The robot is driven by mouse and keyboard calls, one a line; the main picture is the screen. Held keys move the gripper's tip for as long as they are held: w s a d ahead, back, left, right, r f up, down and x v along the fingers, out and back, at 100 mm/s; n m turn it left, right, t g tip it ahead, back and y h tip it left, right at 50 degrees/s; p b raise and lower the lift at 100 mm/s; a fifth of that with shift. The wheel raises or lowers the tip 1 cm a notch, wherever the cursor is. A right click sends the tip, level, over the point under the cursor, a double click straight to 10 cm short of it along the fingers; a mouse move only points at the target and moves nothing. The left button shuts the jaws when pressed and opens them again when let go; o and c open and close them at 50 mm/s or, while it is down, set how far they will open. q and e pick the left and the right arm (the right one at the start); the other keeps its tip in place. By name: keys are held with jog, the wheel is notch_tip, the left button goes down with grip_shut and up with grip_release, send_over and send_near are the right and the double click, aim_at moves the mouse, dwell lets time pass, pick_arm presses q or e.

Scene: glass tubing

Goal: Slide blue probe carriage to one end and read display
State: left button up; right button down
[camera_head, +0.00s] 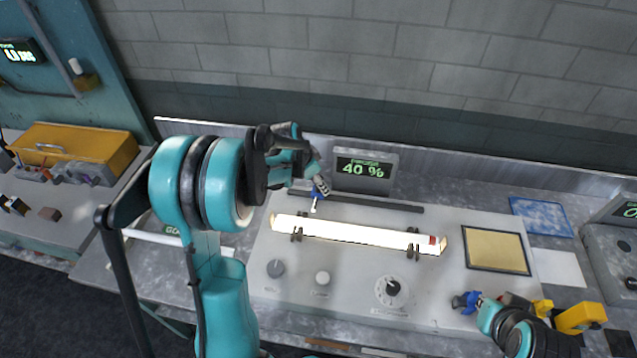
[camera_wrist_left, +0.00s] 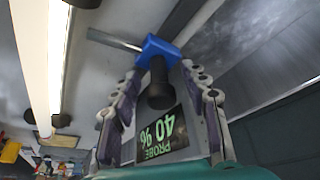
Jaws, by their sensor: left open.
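The blue probe carriage (camera_head: 319,189) sits on the dark rail (camera_head: 385,205) near its left end, behind the glowing glass tube (camera_head: 350,231). In the left wrist view the carriage (camera_wrist_left: 158,50) has a dark knob (camera_wrist_left: 160,88) that lies between the spread fingers of my left gripper (camera_wrist_left: 160,105). The fingers look apart from the knob. My left gripper (camera_head: 318,180) is right at the carriage in the head view. The display (camera_head: 364,170) reads 40 % in green. My right gripper (camera_head: 466,302) is at the lower right, away from the carriage; its finger opening is unclear.
The panel has two plain knobs and a dial (camera_head: 393,289) in front of the tube. A tan pad (camera_head: 496,250) and a blue tray (camera_head: 541,215) lie to the right. A yellow object (camera_head: 581,318) is beside my right gripper. A wall stands behind.

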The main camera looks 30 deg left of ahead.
pick_arm(q)
jog(key=v, duration=1.2)
jog(key=s+d+f+n+t+b, duration=0.1)
jog(key=s+d+f+n+b, duration=0.1)
jog(key=s+d, duration=0.2)
jog(key=s+d+f+n+t+y+b, duration=0.1)
jog(key=s+d+f+b, duration=0.2)
jog(key=s+d, duration=0.2)
jog(key=s+d+f+n+t+y+b, duration=0.1)
jog(key=s+d+f+n+b, duration=0.1)
jog(key=s+d, duration=0.3)
jog(key=shift+s+f+n+b, duration=0.1)
jog(key=shift+s+f+b, duration=0.1)
jog(key=shift+s, duration=0.45)
jog(key=shift+s+f+n+b, duration=0.1)
jog(key=shift+s+f+b, duration=0.15)
jog(key=shift+s, duration=0.4)
jog(key=shift+s+f+n+b, duration=0.1)
jog(key=shift+s+b, duration=0.1)
jog(key=shift+s, duration=0.45)
jog(key=shift+s+d+f, duration=0.15)
jog(key=shift+s+f, duration=0.1)
